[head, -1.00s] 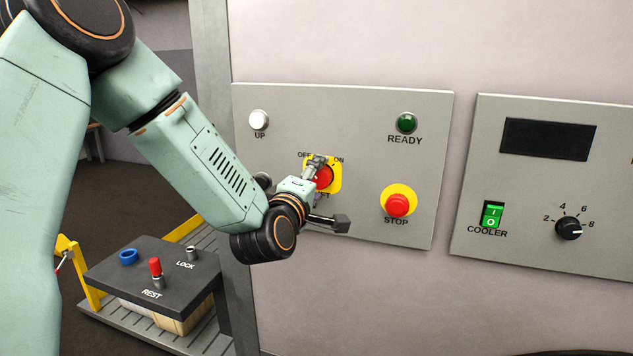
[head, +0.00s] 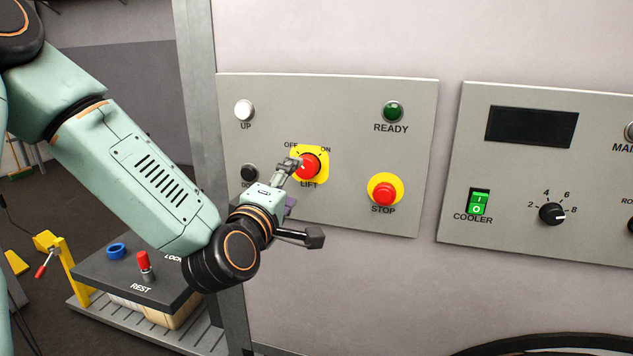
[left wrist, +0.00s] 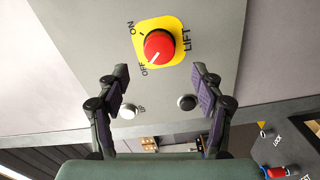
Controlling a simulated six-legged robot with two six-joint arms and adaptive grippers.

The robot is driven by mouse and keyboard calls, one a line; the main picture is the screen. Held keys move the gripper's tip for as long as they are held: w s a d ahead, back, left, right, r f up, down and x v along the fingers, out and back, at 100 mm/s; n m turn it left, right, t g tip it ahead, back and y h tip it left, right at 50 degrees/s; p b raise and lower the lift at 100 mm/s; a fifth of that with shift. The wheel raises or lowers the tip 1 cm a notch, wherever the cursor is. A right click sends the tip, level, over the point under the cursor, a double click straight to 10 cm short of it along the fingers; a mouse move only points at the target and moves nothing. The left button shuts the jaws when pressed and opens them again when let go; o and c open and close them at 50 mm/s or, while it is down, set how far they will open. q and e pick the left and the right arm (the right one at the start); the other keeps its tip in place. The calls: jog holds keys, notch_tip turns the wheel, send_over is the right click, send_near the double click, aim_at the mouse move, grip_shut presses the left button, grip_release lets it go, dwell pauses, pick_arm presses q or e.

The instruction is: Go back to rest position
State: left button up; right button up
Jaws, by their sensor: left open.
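My left gripper (head: 301,202) is open and empty in front of the lift panel (head: 345,215). In the head view one finger overlaps the left edge of the red LIFT knob (head: 312,166) on its yellow plate. In the left wrist view the knob (left wrist: 159,46) shows whole, beyond and between the spread fingertips (left wrist: 161,74), and its white mark points towards OFF. No finger appears to touch it there. My right gripper is not in view.
The panel also bears a white UP button (head: 244,110), a dark button (head: 249,173), a green READY lamp (head: 393,111) and a red STOP button (head: 383,193). A COOLER panel (head: 590,235) stands right. A dark REST/LOCK box (head: 190,283) sits below my left arm.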

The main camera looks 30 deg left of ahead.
pick_arm(q)
jog(key=s+d+f+m+g+h, duration=0.1)
jog(key=s+d+f+m+g, duration=0.3)
jog(key=f, duration=0.5)
jog(key=s+d+f+m+g+h+b, duration=0.1)
jog(key=s+d+f+m+g+h, duration=0.15)
jog(key=f+m, duration=0.4)
jog(key=s+d+f+m+g+h, duration=0.1)
jog(key=s+d+f+m+g, duration=0.2)
jog(key=f, duration=0.8)
jog(key=s+d+f+m+g, duration=0.1)
jog(key=s+f+g, duration=0.3)
jog(key=s+f, duration=0.4)
jog(key=s+d+f+m+g+b, duration=0.1)
jog(key=s+f+m+g, duration=0.2)
jog(key=s+f, duration=0.5)
jog(key=s+g, duration=0.1)
jog(key=s, duration=0.6)
jog(key=shift+s+f+m, duration=0.15)
jog(key=shift+s+m, duration=0.2)
jog(key=shift+d+y, duration=0.1)
jog(key=shift+y, duration=0.15)
